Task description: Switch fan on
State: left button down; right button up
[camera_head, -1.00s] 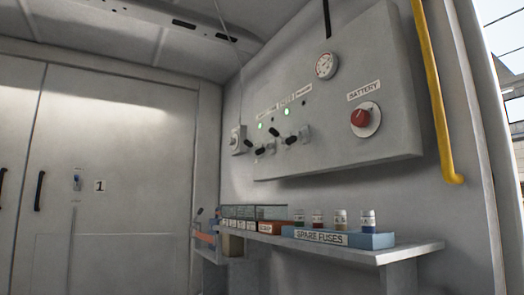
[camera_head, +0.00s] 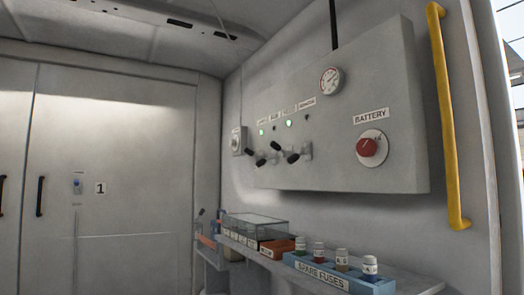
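A grey control panel (camera_head: 340,120) hangs on the right wall. Its left part has a row of small labels (camera_head: 287,109), too small to read surely, so I cannot tell which control is for the fan. Two green lamps are lit there, one on the left (camera_head: 262,132) and one farther right (camera_head: 289,123). Below them are several black-tipped levers (camera_head: 277,146). A grey switch box (camera_head: 238,140) is on the wall left of the panel. No fan is identifiable. Neither of my grippers is in view.
A red BATTERY knob (camera_head: 367,148) and a round gauge (camera_head: 331,81) are on the panel. Below, a shelf (camera_head: 400,277) carries a blue SPARE FUSES tray (camera_head: 320,273) and a glass-topped case (camera_head: 255,229). A yellow rail (camera_head: 446,130) stands right. Cabinet doors (camera_head: 130,150) are at left.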

aim_at(263, 162)
jog(key=i+j+z, duration=0.3)
jog(key=i+j, duration=0.15)
jog(key=j, duration=0.2)
jog(key=i+j+z, duration=0.15)
jog(key=j, duration=0.25)
jog(key=i+j+z, duration=0.15)
jog(key=j, duration=0.25)
jog(key=i+j+z, duration=0.15)
jog(key=j, duration=0.25)
